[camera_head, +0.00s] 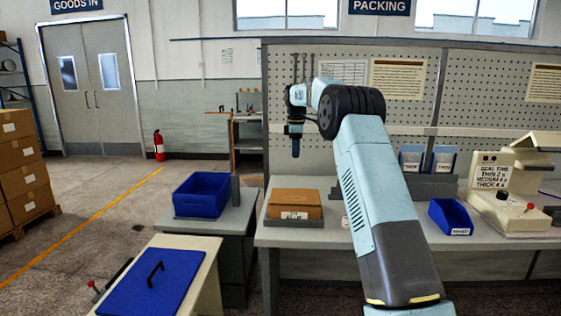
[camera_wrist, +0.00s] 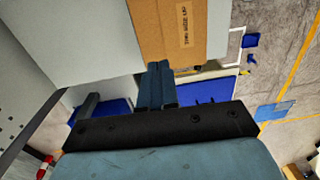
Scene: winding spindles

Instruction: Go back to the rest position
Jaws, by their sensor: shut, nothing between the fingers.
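My arm rises from the lower right of the head view and bends over at the top. My gripper (camera_head: 295,155) hangs from it, pointing down, in the air above the bench's left end. The brown cardboard box (camera_head: 294,197) lies below it on a grey base, with a clear gap between. In the wrist view the two fingers of my gripper (camera_wrist: 155,72) are together with nothing between them. The box (camera_wrist: 165,30) with its label shows past the fingertips there.
A blue bin (camera_head: 201,196) stands on a grey stand left of the bench. A cart with a blue lid (camera_head: 150,286) is at lower left. On the bench (camera_head: 335,236) are a blue tray (camera_head: 451,217) and a sealing machine (camera_head: 507,198). A pegboard (camera_head: 410,116) stands behind.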

